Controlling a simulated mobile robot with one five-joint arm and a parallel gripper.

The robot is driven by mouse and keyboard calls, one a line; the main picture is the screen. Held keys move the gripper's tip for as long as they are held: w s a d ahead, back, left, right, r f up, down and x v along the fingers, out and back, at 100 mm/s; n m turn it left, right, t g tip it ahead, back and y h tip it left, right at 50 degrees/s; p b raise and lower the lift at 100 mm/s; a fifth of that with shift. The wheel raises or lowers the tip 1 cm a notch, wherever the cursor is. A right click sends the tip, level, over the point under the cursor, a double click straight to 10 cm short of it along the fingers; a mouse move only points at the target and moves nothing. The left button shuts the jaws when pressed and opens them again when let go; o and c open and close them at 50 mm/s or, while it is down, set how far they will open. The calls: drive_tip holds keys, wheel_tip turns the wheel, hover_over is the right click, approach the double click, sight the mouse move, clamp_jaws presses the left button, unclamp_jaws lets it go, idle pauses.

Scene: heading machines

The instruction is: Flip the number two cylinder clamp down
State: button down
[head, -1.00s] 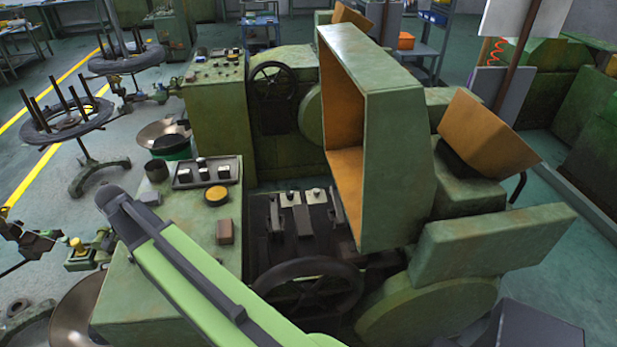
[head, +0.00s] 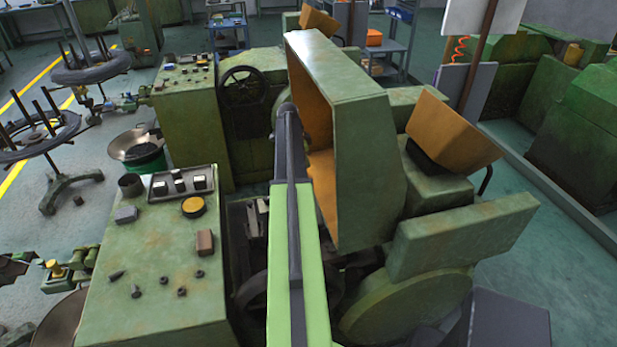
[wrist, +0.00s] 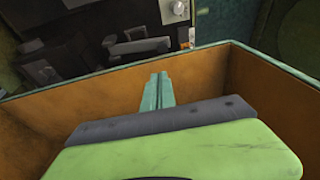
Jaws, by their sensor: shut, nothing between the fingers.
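In the head view my arm covers most of the bed (head: 252,215), and the gripper itself is hidden.
The raised green hood (head: 355,130) with orange inside stands beside my arm; its orange wall (wrist: 255,85) surrounds the gripper in the wrist view. A green cabinet top (head: 150,250) at left carries a tray (head: 182,183), a yellow round part and loose bolts. A handwheel lies behind my arm.

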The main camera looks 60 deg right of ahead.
drive_tip(key=b+x, duration=0.4)
drive_tip(key=w+b+x, duration=0.1)
drive_tip(key=b+x, duration=0.3)
drive_tip(key=x, duration=0.1)
drive_tip(key=b+x, duration=0.4)
drive_tip(key=shift+w+a+f+b, duration=0.15)
drive_tip(key=shift+a+f+b, duration=0.05)
drive_tip(key=shift+f+b, duration=0.2)
drive_tip(key=shift+d, duration=0.1)
drive_tip(key=shift+w+d+f+b, duration=0.25)
drive_tip(key=shift+d+f+b, duration=0.05)
drive_tip(key=shift+f+b, duration=0.3)
drive_tip(key=shift+w+d+f+b, duration=0.25)
drive_tip(key=shift+w+f+b, duration=0.05)
drive_tip(key=shift+f+b, duration=0.3)
drive_tip(key=shift+r, duration=0.25)
wheel_tip(320, 180, up, 6)
drive_tip(key=p, duration=0.6)
drive_tip(key=shift+a+r+p, duration=0.1)
drive_tip(key=shift+r+p, duration=0.05)
drive_tip(key=shift+p, duration=0.2)
wheel_tip(320, 180, up, 7)
drive_tip(key=w+p, duration=0.2)
drive_tip(key=p, duration=0.5)
drive_tip(key=shift+w+a, duration=0.25)
drive_tip(key=shift+a, duration=0.1)
